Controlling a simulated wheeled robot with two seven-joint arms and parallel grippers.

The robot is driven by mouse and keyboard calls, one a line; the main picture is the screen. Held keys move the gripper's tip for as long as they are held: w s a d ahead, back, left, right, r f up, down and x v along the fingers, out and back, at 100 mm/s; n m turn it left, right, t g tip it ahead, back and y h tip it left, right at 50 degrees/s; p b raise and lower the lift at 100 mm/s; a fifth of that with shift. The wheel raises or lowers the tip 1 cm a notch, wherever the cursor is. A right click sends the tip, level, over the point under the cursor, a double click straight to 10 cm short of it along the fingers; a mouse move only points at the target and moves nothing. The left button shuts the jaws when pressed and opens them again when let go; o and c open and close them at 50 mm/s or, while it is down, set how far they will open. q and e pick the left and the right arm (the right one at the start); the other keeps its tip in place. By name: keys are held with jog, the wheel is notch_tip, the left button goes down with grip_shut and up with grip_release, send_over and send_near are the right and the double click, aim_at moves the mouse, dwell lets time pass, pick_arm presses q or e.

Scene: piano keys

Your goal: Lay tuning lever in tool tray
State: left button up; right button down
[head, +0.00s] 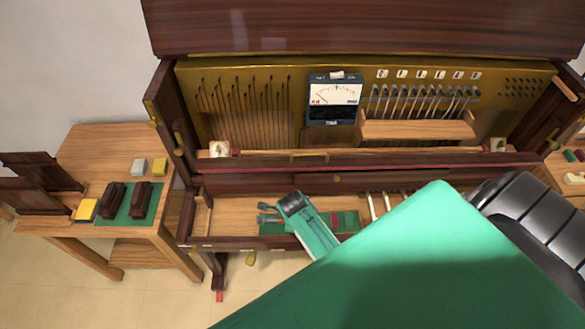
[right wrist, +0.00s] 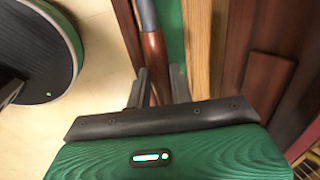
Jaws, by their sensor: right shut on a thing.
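My right gripper (head: 268,213) is over the front ledge of the opened piano (head: 240,178), its fingers pointing left. In the right wrist view my right gripper (right wrist: 158,88) is shut on the tuning lever. The lever has a reddish-brown wooden handle (right wrist: 155,55) and a grey shaft (right wrist: 147,14), which runs forward out of the frame. In the head view I cannot make out the lever clearly. A green felt strip (head: 348,221) lies on the ledge under and beside the gripper. I cannot tell which thing is the tool tray. My left gripper is out of view.
A wooden side table (head: 100,150) at left holds a green mat (head: 125,217) with dark blocks, plus yellow and white blocks. Another table (head: 560,170) shows at right. My green arm covers the lower right.

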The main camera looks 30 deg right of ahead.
jog(key=shift+x, duration=0.9)
jog(key=b+x, duration=0.2)
jog(key=x, duration=0.1)
jog(key=b+x, duration=0.3)
jog(key=x, duration=0.1)
jog(key=shift+w+d+r, duration=0.1)
jog(key=shift+w+d, duration=0.05)
jog(key=shift+w, duration=0.05)
jog(key=b+x, duration=0.3)
jog(key=shift+w, duration=0.1)
jog(key=shift+f+b, duration=0.75)
jog(key=shift+f, duration=0.2)
jog(key=c, duration=1.3)
grip_release()
jog(key=shift+o, duration=0.7)
jog(key=shift+f, duration=0.1)
